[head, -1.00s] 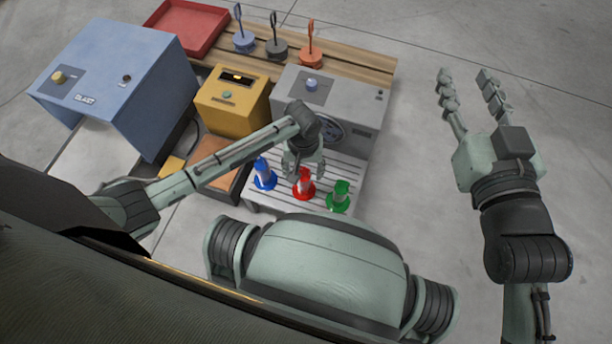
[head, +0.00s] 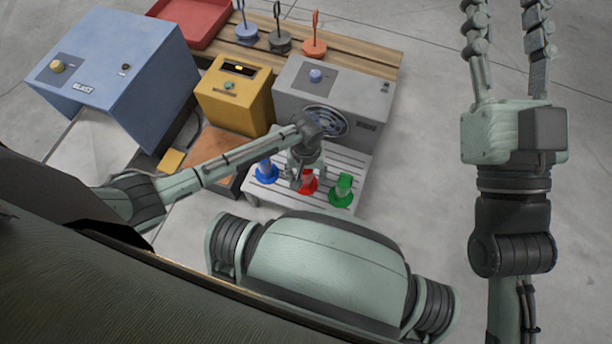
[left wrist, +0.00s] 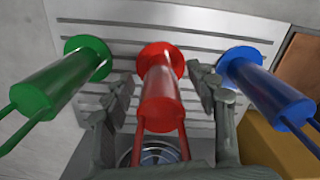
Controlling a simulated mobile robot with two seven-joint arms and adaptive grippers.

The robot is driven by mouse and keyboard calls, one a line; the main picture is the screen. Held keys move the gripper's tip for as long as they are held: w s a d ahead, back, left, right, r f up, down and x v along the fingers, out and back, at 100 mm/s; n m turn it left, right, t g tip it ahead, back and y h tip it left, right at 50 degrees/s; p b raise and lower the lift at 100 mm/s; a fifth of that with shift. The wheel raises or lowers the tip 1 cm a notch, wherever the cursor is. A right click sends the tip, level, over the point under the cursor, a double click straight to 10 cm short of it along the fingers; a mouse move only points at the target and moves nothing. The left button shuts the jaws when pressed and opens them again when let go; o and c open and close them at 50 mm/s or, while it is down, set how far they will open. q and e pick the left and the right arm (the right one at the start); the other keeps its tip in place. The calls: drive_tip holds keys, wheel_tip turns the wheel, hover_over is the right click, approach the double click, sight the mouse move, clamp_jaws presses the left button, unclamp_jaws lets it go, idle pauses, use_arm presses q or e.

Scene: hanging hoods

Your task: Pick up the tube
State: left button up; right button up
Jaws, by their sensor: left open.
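Three tubes with round flanged bases stand on the slatted light bench (head: 255,196): a blue tube (head: 266,172), a red tube (head: 308,182) and a green tube (head: 342,190). The task does not say which one. My left gripper (head: 303,178) is at the red tube and partly hides it. In the left wrist view the red tube (left wrist: 160,90) stands between the open fingers of the left gripper (left wrist: 163,95). The green tube (left wrist: 60,85) and the blue tube (left wrist: 268,90) lie outside them. My right gripper (head: 507,30) is open and empty over the floor, at the right.
A grey box (head: 350,95) with a round opening stands behind the tubes. A yellow box (head: 235,95) and a blue hood (head: 130,70) are to the left. A red tray (head: 190,22) and several looped holders (head: 279,40) sit at the back. Floor at right is clear.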

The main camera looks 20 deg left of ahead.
use_arm(q)
clamp_jaws()
idle(0.3)
drive_tip(key=shift+r, duration=0.2)
